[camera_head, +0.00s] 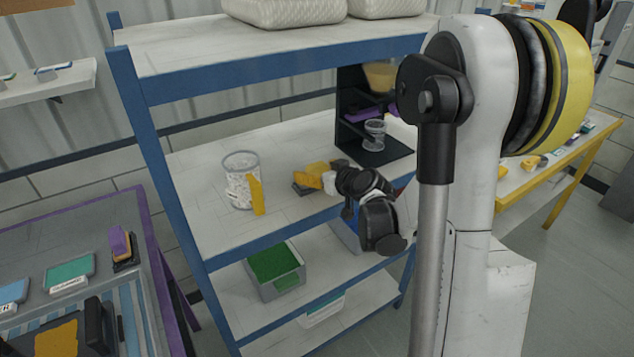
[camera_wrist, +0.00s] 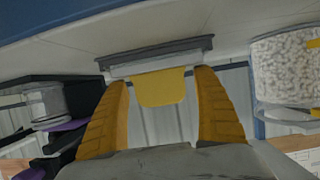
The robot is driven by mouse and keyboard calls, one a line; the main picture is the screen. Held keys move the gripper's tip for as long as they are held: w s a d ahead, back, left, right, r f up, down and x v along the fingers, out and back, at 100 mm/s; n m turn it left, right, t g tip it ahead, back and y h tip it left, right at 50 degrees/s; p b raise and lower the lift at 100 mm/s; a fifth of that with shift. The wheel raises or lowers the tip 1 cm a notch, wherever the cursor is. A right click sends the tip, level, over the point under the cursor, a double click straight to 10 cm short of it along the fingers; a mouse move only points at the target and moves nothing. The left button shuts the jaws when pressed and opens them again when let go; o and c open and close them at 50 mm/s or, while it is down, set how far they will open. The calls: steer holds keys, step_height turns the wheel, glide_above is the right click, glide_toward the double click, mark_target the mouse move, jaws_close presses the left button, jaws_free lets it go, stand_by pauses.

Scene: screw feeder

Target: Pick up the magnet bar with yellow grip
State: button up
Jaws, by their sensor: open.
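The magnet bar is a grey bar with a yellow grip. In the wrist view the grey bar (camera_wrist: 160,58) lies across the shelf surface beyond my fingertips, and its yellow grip (camera_wrist: 163,92) points toward my palm. My gripper (camera_wrist: 163,76) is open, with one orange finger on each side of the grip. A gap shows between the grip and each finger, so they look apart. In the head view my gripper (camera_head: 314,174) is low over the middle shelf, and the dark edge of the bar (camera_head: 301,189) shows just beside the fingers. My wrist hides part of that area.
A clear tub of white pieces with a yellow handle (camera_head: 240,182) stands left of my gripper on the middle shelf (camera_head: 205,222). A black rack (camera_head: 378,152) with a jar (camera_head: 375,132) stands behind right. The blue-edged upper shelf (camera_head: 260,72) is overhead.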

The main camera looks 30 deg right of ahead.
steer(key=shift+s, duration=0.1)
steer(key=c, duration=1.4)
steer(key=shift+r, duration=0.15)
